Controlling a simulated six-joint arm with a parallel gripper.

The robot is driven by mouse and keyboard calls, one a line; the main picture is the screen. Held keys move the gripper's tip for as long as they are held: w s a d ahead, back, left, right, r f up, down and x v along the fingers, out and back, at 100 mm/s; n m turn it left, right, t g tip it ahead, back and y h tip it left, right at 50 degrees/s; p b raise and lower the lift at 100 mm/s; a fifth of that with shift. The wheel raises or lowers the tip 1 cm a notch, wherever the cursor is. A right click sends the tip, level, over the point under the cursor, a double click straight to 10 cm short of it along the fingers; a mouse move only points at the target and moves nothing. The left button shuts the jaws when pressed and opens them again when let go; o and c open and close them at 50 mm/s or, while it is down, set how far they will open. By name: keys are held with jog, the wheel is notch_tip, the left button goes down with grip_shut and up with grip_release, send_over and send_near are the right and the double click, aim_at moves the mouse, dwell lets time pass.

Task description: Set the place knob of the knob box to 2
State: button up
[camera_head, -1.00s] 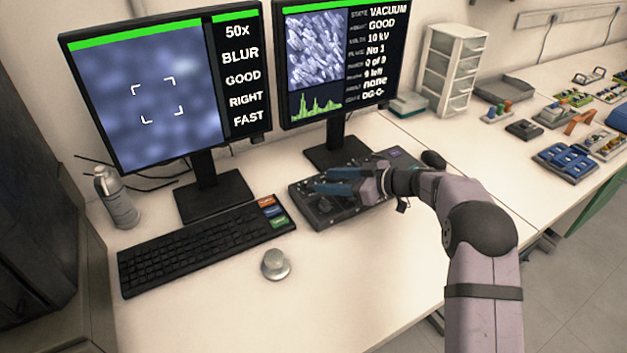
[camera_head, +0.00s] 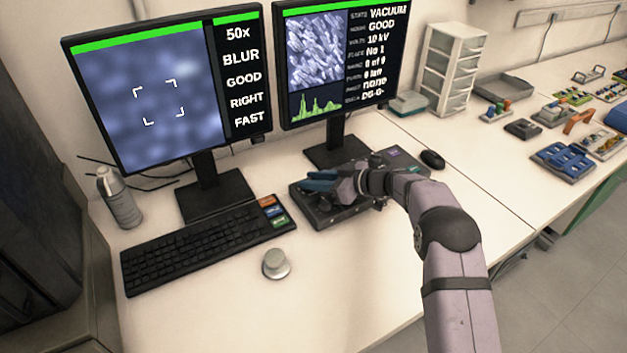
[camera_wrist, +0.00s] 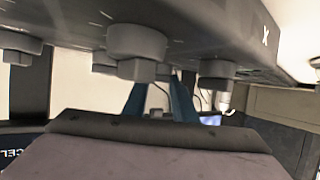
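The knob box (camera_head: 312,212) is a low dark box with several knobs, between the keyboard and the mouse. My gripper (camera_head: 318,182), with blue fingers, is low over it and hides part of its top. In the wrist view the box (camera_wrist: 225,35) appears upside down, with grey knobs hanging from it, a large one (camera_wrist: 136,42) nearest and an "X" mark at right. The two fingers (camera_wrist: 160,100) stand apart with a small knob in view between them; I cannot tell whether they touch it. I cannot read which knob is place. The right monitor (camera_head: 340,60) shows "No 1".
Two monitor stands (camera_head: 215,195) are behind. A mouse (camera_head: 432,159) lies right. The front of the desk is clear.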

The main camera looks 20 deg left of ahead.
jog(key=shift+c, duration=0.6)
jog(key=m+t+b, duration=0.1)
jog(key=b, duration=0.4)
jog(key=shift+s+f, duration=0.1)
jog(key=shift+f, duration=0.25)
jog(key=shift+t+b, duration=0.3)
jog(key=shift+b, duration=0.6)
jog(key=m+t+h+b, duration=0.1)
jog(key=b, duration=0.3)
jog(key=m+t+b, duration=0.1)
jog(key=b, duration=0.4)
jog(key=shift+s+a+m+t+h, duration=0.15)
jog(key=shift+s+m+t+h, duration=0.15)
jog(key=shift+m+h, duration=0.1)
jog(key=m+t+h+b, duration=0.1)
jog(key=b, duration=0.3)
jog(key=shift+a+r+m+t, duration=0.1)
jog(key=shift+m+t, duration=0.2)
jog(key=shift+m, duration=0.1)
jog(key=shift+s+r+m+t+h+b, duration=0.1)
jog(key=shift+r+m+t+h+b, duration=0.05)
jog(key=shift+m+t+h+b, duration=0.6)
jog(key=shift+m+h, duration=0.45)
jog(key=shift+h, duration=0.1)
jog(key=o, duration=1)
jog(key=shift+r, duration=0.1)
